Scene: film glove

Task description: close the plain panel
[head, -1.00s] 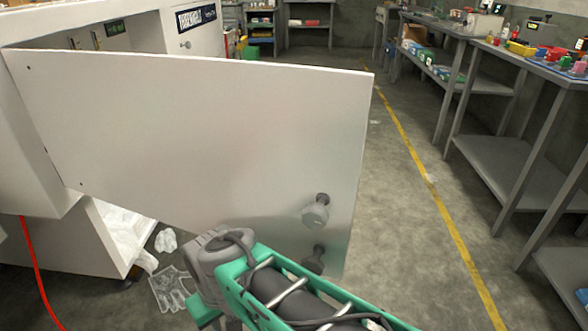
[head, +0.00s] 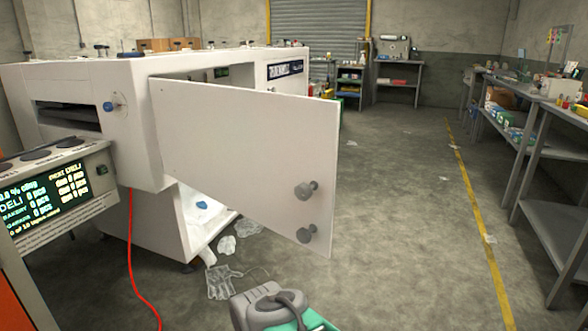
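The plain panel (head: 235,150) is a flat white door on the side of a large white machine (head: 150,140). It stands swung wide open, hinged at its left edge, with the machine's opening showing behind its top edge. Two grey knobs sit near its free right edge, an upper knob (head: 305,190) and a lower knob (head: 306,234). My arm, grey and green, shows at the bottom middle, below and in front of the panel. My gripper's fingers are not seen in the frame.
A display console (head: 55,195) stands at the left. A red hose (head: 133,260) hangs to the floor. Clear film gloves (head: 223,283) lie on the floor under the panel. Grey benches (head: 555,170) line the right side. The floor between panel and yellow line (head: 478,220) is clear.

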